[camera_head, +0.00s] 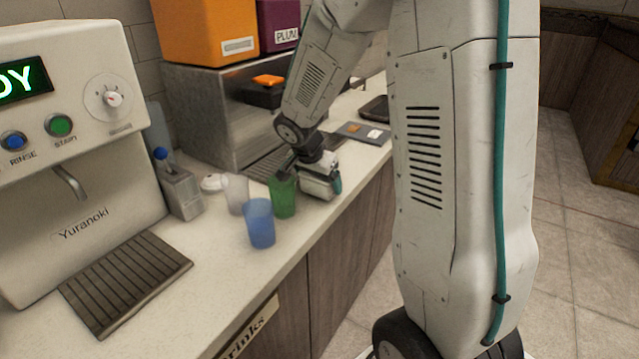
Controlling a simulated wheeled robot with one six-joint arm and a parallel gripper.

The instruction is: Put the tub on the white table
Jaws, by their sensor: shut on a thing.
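My gripper (287,174) is at the counter, its dark fingers at the rim of a green tub-like cup (283,198). It is shut on this cup, though the fingertips are partly hidden by the cup's wall. The green cup is upright, at or just above the counter top; I cannot tell which. A blue cup (260,224) stands in front of it to the left, and a clear cup (236,194) behind the blue one. No separate white table can be made out; the pale counter (215,265) runs along the wall.
A drinks machine (75,150) with a drip grate (125,282) stands at the left. A grey lever device (180,188) is behind the cups. A metal cabinet (205,110) bears an orange bin (208,30) and a plum bin (278,22). The floor (568,190) at right is clear.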

